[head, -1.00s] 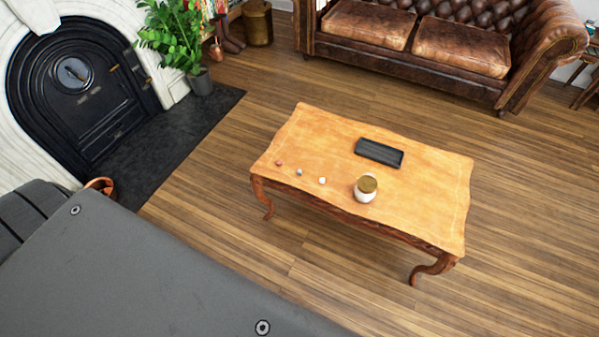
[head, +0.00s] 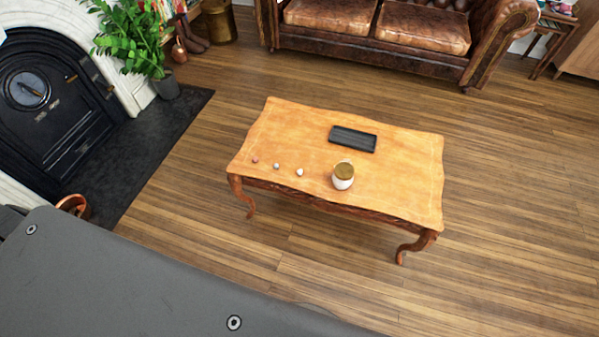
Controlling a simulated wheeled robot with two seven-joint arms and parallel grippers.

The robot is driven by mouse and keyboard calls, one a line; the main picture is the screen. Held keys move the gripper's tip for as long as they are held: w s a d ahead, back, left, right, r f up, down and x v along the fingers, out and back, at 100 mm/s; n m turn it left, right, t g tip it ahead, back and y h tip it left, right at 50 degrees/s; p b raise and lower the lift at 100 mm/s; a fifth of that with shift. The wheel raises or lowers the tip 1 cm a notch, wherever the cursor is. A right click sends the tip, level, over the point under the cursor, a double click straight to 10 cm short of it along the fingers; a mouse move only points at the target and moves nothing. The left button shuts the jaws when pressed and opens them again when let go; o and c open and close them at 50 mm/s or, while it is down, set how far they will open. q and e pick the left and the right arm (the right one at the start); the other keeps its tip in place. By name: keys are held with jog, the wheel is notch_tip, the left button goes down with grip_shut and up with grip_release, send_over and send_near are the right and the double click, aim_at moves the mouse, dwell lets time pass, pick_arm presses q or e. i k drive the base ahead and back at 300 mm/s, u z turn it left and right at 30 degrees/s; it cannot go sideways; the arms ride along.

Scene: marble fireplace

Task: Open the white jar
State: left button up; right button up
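The white jar (head: 343,183) stands upright near the front edge of the wooden coffee table (head: 400,180). A gold-brown lid (head: 344,171) sits on top of it. Neither of my grippers shows in the head view, so their state is hidden.
A dark rectangular tray (head: 353,139) lies behind the jar. Three small round objects (head: 277,166) sit in a row left of it. A brown leather sofa (head: 380,30) stands behind the table. A black fireplace (head: 50,105) and a potted plant (head: 130,40) are at left.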

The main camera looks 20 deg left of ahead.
aim_at(341, 185)
jog(key=u, duration=2.2)
jog(key=i, duration=1.5)
jog(key=z, duration=3.4)
